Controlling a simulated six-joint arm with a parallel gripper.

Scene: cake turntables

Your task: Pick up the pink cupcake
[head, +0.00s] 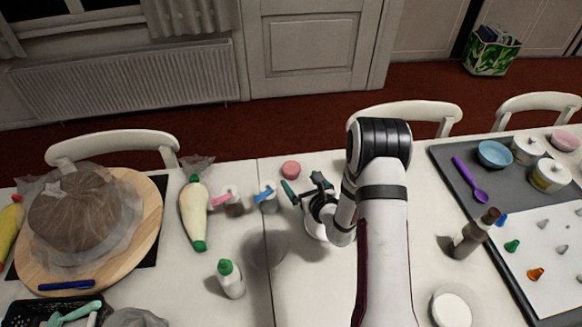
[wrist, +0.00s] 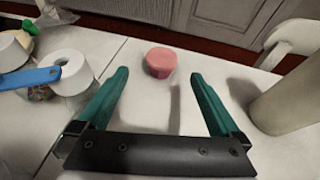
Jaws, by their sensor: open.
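The pink cupcake (head: 291,169) sits on the white table near its far edge, a little ahead of my gripper in the head view. In the wrist view the pink cupcake (wrist: 160,61) stands upright past the fingertips, roughly midway between them. My gripper (head: 301,188) is low over the table, just nearer than the cupcake. Its two green fingers (wrist: 160,75) are spread wide with nothing between them. The cupcake appears apart from both fingers, and it is fully visible in the wrist view.
Left of my gripper stand a jar with a blue tool (head: 267,199), a jar with a pink tool (head: 230,203) and a piping bag (head: 195,212). A wrapped cake on a wooden board (head: 150,208) is at far left. A dark tray (head: 450,168) lies right.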

